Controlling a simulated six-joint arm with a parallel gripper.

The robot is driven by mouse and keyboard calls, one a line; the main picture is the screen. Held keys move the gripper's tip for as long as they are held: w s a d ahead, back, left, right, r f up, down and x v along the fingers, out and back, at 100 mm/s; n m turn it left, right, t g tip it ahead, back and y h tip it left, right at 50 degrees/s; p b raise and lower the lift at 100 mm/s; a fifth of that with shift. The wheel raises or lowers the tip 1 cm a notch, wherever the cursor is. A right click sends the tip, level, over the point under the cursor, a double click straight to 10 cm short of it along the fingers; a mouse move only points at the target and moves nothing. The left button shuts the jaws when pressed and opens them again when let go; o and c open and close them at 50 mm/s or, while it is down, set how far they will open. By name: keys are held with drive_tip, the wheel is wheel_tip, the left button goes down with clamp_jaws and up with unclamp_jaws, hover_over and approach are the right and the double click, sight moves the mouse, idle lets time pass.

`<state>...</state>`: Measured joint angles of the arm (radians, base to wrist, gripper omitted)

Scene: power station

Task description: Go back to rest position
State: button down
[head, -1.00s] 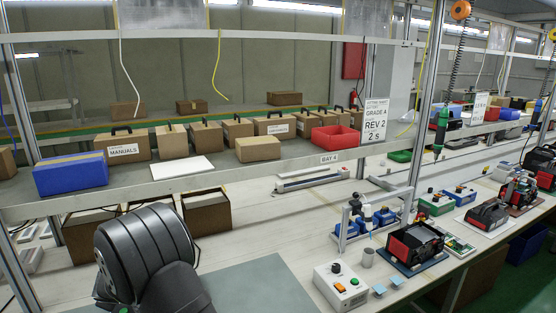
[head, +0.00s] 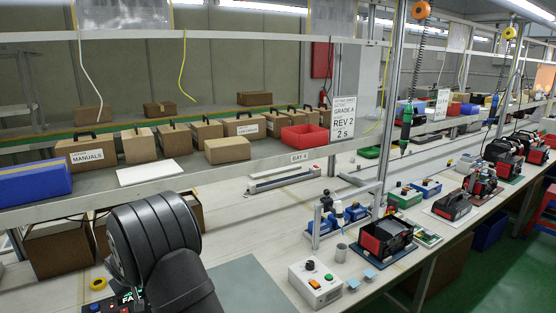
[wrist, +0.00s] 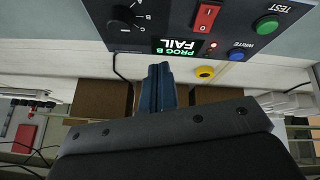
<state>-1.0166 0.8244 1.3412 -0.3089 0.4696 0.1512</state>
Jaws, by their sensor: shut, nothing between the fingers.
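My gripper (wrist: 160,88) shows in the wrist view with its two blue-grey fingers together and nothing between them. Its fingertips point toward a grey control box (wrist: 185,30) with a dial, a red switch, green and blue buttons and a lit display reading "PROG B FAIL". I cannot tell the exact gap between fingertips and box. In the head view my dark arm stands at the lower left and hides the gripper. Part of the box's lit display (head: 127,299) shows there beside the arm.
A shelf (head: 110,203) with cardboard boxes, a blue bin (head: 35,182) and a red bin (head: 304,138) runs above the bench. A small button box (head: 316,284) and a red-black device (head: 386,238) stand to the right.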

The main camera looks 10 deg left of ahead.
drive_tip(key=w+d+m, duration=0.1)
drive_tip(key=w+d+f+m+g, duration=0.1)
drive_tip(key=d, duration=0.1)
drive_tip(key=w+d+f+m+h, duration=0.1)
drive_tip(key=d, duration=0.1)
drive_tip(key=shift+w+m, duration=0.25)
drive_tip(key=shift+m, duration=0.05)
drive_tip(key=shift+x, duration=1)
drive_tip(key=shift+a+f, duration=0.25)
drive_tip(key=shift+f, duration=0.1)
